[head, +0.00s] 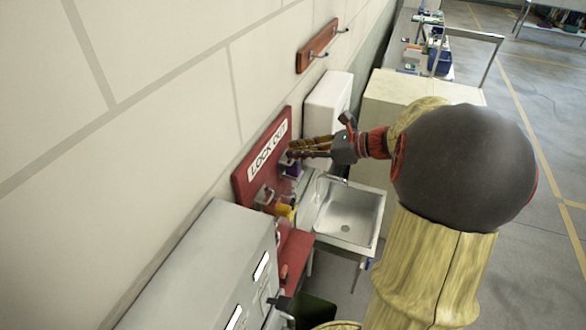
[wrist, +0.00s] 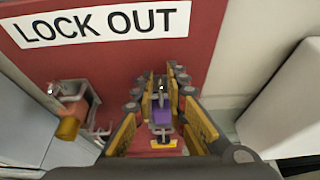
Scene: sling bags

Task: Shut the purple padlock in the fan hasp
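The purple padlock (wrist: 161,115) is in front of the red lockout board (wrist: 115,62), with a grey metal shackle or hasp part (wrist: 161,90) above it. In the head view the padlock (head: 292,170) is partly covered by my gripper (head: 291,154). In the wrist view my gripper (wrist: 160,98) has its yellow-padded fingers on both sides of the padlock. Narrow gaps show beside the padlock, so the fingers look open around it. Whether the shackle is closed, and how it sits in the fan hasp, is too small to tell.
A second grey hasp (wrist: 75,92) with a yellow padlock (wrist: 69,128) is at the left on the board. A grey cabinet (head: 205,270) stands close on the left. A sink (head: 350,212) and a white wall box (head: 327,105) are on the right.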

